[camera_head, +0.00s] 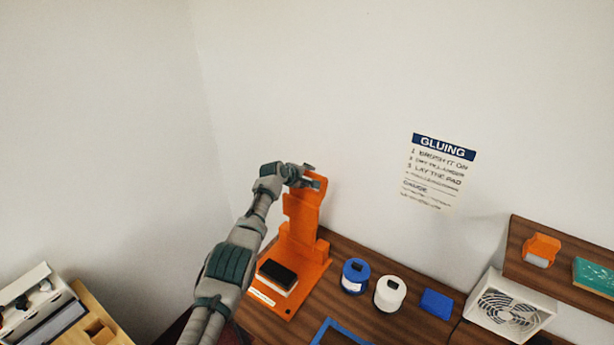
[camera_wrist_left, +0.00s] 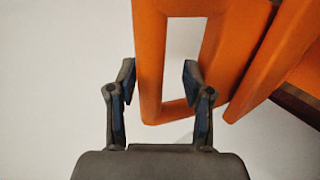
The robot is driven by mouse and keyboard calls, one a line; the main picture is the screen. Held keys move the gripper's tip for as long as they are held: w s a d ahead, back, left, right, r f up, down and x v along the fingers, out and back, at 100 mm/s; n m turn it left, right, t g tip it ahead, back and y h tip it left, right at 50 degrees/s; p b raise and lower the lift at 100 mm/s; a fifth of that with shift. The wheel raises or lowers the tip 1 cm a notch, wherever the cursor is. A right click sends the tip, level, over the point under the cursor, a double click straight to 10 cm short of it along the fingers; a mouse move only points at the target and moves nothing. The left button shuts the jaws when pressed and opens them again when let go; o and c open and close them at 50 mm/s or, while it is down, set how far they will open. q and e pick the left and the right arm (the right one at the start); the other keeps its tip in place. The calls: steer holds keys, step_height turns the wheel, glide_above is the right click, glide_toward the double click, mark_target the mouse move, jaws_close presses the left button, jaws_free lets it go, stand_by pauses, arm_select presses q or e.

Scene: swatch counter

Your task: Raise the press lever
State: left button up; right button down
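The orange press (camera_head: 292,262) stands on the wooden counter against the wall, with its lever (camera_head: 304,205) upright at the top. My left gripper (camera_head: 312,178) is at the top of the lever. In the left wrist view, the lever's loop-shaped handle (camera_wrist_left: 150,50) shows close up. My left gripper (camera_wrist_left: 160,70) is open there, with one finger on each side of one bar of the handle. A gap shows between the bar and the right-hand finger. The left-hand finger is very near the bar; contact is unclear. My right gripper is not in view.
A black-topped block (camera_head: 279,275) sits on the press base. A blue jar (camera_head: 355,276), a white jar (camera_head: 390,293) and a blue block (camera_head: 437,304) stand to the right. A fan (camera_head: 508,307) is by the raised shelf (camera_head: 535,268). A white box (camera_head: 38,308) is at lower left.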

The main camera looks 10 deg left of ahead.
arm_select(q)
steer(key=shift+r, duration=0.1)
steer(key=shift+r, duration=0.1)
steer(key=shift+s+a+r, duration=0.25)
steer(key=shift+r, duration=0.05)
steer(key=v, duration=1)
steer(key=shift+s, duration=0.4)
